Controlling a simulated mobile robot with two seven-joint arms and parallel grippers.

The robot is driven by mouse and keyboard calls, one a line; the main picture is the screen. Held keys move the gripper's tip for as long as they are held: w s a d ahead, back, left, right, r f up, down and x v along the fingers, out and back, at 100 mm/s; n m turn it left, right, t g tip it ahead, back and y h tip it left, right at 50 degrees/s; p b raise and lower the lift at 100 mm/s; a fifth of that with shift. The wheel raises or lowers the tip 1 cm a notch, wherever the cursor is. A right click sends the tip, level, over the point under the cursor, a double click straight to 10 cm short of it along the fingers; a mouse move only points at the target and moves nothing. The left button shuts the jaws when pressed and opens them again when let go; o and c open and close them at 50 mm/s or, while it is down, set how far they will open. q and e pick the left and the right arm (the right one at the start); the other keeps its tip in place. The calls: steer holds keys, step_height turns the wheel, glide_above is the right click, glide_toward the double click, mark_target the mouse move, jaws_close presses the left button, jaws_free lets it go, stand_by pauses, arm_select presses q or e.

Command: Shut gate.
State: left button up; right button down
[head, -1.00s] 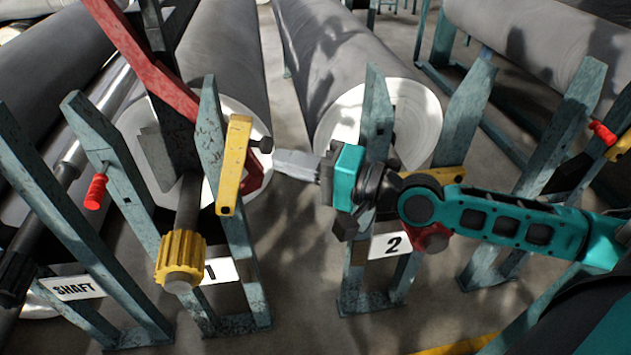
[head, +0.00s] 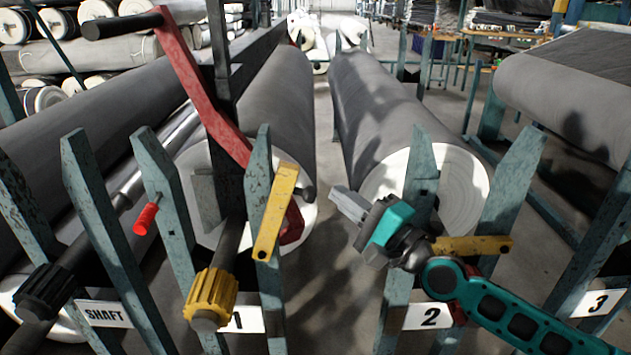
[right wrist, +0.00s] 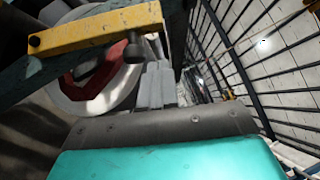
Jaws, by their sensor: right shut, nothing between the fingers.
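The yellow gate bar (head: 275,212) at stand 1 stands steeply, leaning a little right at its top, against the right post (head: 257,160) of that stand. A red hook-shaped part (head: 292,222) shows behind it. In the right wrist view the yellow bar (right wrist: 95,28) crosses the upper left, with a dark knob (right wrist: 133,52) near its end. My right gripper (head: 345,202) is shut and empty, right of the bar with a gap between them. Its fingers (right wrist: 158,85) also show in the right wrist view. My left gripper is not in view.
A yellow ribbed collar (head: 210,298) on a dark shaft sticks out between stand 1's posts. A red lever (head: 200,90) rises behind. At stand 2 a similar yellow bar (head: 475,245) lies level beside my right arm. Large grey rolls (head: 385,110) lie behind; bare floor shows between them.

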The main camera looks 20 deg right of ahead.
arm_select(q)
steer(key=p, duration=0.1)
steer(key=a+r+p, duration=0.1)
steer(key=p, duration=0.1)
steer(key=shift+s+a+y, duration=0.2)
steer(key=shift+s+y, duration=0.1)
arm_select(e)
steer(key=w+a, duration=0.1)
steer(key=a+r, duration=0.1)
steer(key=a, duration=0.1)
steer(key=w+a, duration=0.1)
steer(key=shift+w+a+r, duration=0.25)
steer(key=shift+w+r, duration=0.05)
steer(key=shift+w, duration=0.05)
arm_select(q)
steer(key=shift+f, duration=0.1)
